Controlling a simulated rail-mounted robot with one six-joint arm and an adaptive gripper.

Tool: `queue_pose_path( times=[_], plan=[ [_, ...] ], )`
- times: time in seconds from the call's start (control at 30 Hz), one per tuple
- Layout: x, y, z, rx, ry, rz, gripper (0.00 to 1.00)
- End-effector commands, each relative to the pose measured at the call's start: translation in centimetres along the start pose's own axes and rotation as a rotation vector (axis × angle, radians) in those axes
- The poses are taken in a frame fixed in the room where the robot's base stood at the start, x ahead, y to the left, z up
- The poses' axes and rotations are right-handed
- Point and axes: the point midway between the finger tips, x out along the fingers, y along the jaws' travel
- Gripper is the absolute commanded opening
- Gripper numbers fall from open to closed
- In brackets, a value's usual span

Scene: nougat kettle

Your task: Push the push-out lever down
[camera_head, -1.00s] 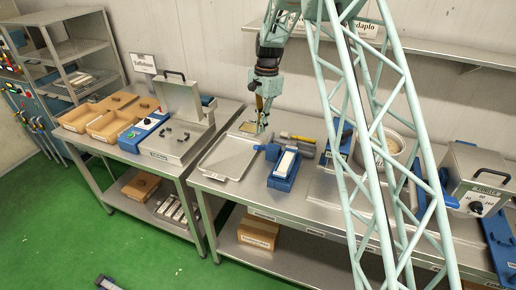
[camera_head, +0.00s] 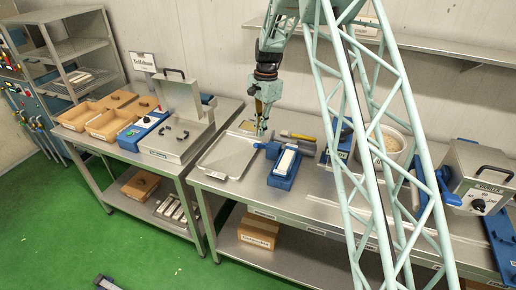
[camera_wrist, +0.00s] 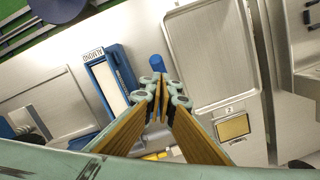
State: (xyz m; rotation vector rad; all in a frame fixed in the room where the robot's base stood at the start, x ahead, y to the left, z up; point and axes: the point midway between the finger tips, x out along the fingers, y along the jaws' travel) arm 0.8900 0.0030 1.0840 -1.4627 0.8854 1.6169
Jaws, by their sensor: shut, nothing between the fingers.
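A blue mould box (camera_head: 285,182) labelled ALMOND, with a long white bar (camera_head: 287,160) on top, stands on the middle table; its blue frame also shows in the wrist view (camera_wrist: 118,68). A blue lever (camera_head: 260,146) sticks out from its left side; its round blue end shows in the wrist view (camera_wrist: 157,63). My gripper (camera_head: 261,131) is shut and empty, pointing down above the lever end. In the wrist view my fingertips (camera_wrist: 163,90) appear just beside the blue end. I cannot tell whether they touch it.
A metal tray (camera_head: 228,153) lies left of the mould box. A yellow-and-grey tool (camera_head: 298,137) lies behind it. A round pot (camera_head: 388,142) and a grey machine (camera_head: 478,178) stand to the right. A shelf runs along the wall above.

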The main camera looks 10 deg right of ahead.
Motion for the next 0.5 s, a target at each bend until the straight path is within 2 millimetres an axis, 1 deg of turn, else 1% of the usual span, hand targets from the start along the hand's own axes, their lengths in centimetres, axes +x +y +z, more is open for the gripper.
queue_pose_path(
  times=[0.03, 0.2, 0.5],
  plan=[
    [0.7, 0.0, 0.0, 0.000, 0.000, 0.000, 0.00],
    [2.2, 0.0, 0.0, 0.000, 0.000, 0.001, 0.00],
    [3.8, 0.0, 0.0, 0.000, 0.000, 0.001, 0.00]
  ],
)
